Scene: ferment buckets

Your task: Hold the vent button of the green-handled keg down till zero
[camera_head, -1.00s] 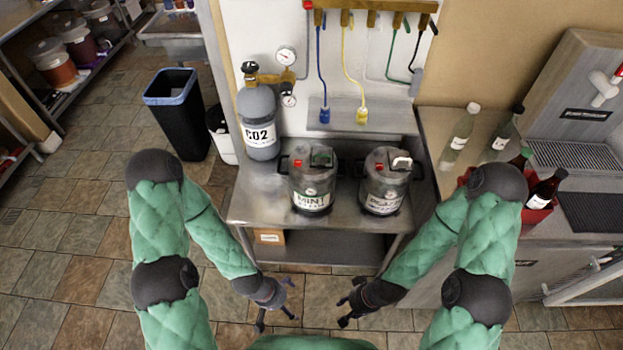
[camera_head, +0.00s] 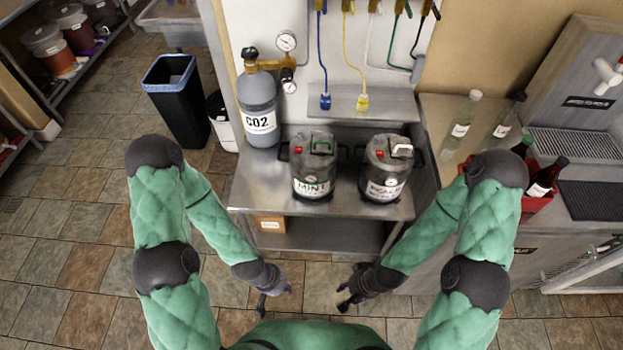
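A small red spot (camera_head: 298,148), perhaps the vent button, shows on the lid's left side. A small gauge is on its front, too small to read. A similar keg (camera_head: 384,178) with a white handle stands to its right. My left gripper (camera_head: 276,300) and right gripper (camera_head: 345,297) are both low, in front of the table and well apart from the kegs. Both look open and empty.
A grey CO2 cylinder (camera_head: 259,108) with gauges stands left of the kegs. Blue and yellow hoses (camera_head: 345,60) hang on the wall behind. The steel table's (camera_head: 255,195) front edge lies between my grippers and the kegs. Bottles and a red crate (camera_head: 533,205) are on the right counter.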

